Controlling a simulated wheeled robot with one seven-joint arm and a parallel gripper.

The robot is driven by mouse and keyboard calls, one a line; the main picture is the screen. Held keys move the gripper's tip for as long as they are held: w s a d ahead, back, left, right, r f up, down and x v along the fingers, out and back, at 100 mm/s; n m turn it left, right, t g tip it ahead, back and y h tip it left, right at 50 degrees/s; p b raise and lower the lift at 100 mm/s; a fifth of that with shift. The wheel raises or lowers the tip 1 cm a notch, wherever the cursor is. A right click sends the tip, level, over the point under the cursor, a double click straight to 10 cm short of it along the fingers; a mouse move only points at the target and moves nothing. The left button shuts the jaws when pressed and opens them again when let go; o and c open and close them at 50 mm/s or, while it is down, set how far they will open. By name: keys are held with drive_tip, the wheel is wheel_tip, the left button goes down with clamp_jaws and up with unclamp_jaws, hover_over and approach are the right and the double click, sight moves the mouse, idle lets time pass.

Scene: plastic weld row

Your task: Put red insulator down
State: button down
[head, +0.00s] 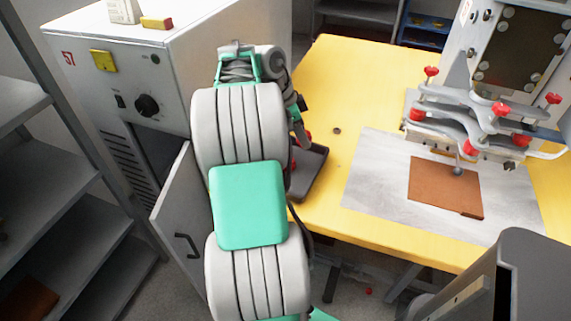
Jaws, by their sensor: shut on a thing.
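My gripper (299,128) is at the left edge of the yellow table, just above the dark tray (316,166). Its fingers are small and partly hidden behind my arm. It is shut on a red insulator, of which only a small red part (308,138) shows by the fingertips. Another bit of red (293,165) shows lower, by the tray's left side, partly hidden by my arm. I cannot tell whether the held piece touches the tray.
The yellow table (322,75) is mostly bare near the tray. To the right, a press with red knobs (500,108) stands over a brown sheet (440,185) on a grey plate (375,180). A grey cabinet (150,70) and shelves (60,195) are on the left.

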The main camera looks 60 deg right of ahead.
sight(305, 165)
wheel_tip(305, 165, down, 9)
drive_tip(key=shift+r+b, duration=0.1)
drive_tip(key=shift+b, duration=0.55)
drive_tip(key=shift+f, duration=0.25)
drive_tip(key=c, duration=0.9)
unclamp_jaws()
drive_tip(key=shift+r, duration=0.1)
